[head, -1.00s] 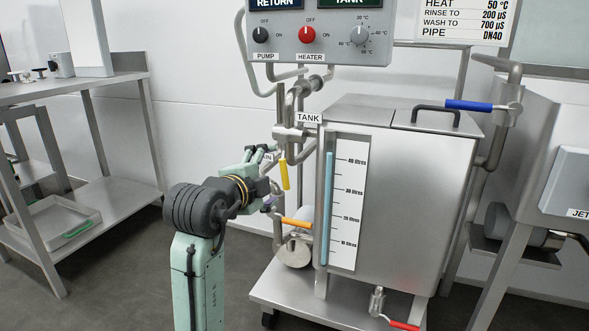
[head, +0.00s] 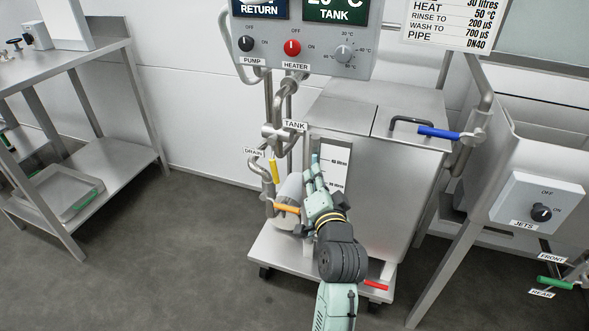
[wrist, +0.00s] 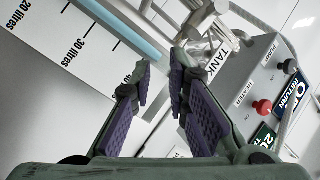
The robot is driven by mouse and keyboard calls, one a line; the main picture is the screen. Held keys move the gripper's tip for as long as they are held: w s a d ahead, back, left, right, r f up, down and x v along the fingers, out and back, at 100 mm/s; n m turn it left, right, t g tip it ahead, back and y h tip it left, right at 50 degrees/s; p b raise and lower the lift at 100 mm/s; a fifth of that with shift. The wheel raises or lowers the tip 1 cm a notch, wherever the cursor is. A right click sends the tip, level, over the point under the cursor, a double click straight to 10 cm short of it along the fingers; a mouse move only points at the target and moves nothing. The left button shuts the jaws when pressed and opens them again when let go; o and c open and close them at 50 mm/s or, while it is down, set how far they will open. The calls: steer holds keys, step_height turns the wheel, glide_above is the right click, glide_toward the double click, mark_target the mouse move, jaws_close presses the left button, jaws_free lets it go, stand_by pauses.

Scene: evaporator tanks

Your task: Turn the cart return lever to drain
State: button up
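The yellow lever (head: 274,170) hangs almost straight down from the steel valve on the cart's pipework. A TANK label (head: 294,125) is at the valve's right and a DRAIN label (head: 253,152) is at its lower left. My gripper (head: 314,168) is to the right of the yellow lever, apart from it, in front of the tank's level gauge. In the wrist view my gripper (wrist: 162,70) is open with nothing between its purple-padded fingers. The TANK label (wrist: 205,70) and pipes show beyond the fingertips. I cannot make out the yellow lever in the wrist view.
An orange lever (head: 287,209) sits below the yellow one, close to my arm. A blue lever (head: 438,132) is at the tank's right and a red lever (head: 376,285) is low on the cart. The control panel (head: 300,48) is above. Floor at left is clear.

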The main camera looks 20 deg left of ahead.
mark_target(274, 162)
steer(key=s+f+m, duration=0.2)
steer(key=s+f+m+g+y+p, duration=0.1)
steer(key=s+f+m, duration=0.1)
steer(key=s+m, duration=0.1)
steer(key=shift+d+f, duration=0.1)
steer(key=shift+f, duration=0.2)
jaws_close()
steer(key=w+a+f+b, duration=0.1)
steer(key=w+a, duration=0.8)
steer(key=shift+w+f, duration=0.15)
steer(key=shift+w, duration=0.05)
steer(key=shift+a+f+m+y, duration=0.3)
steer(key=shift+a+f+m, duration=0.2)
steer(key=shift+a, duration=0.25)
steer(key=shift+d, duration=0.1)
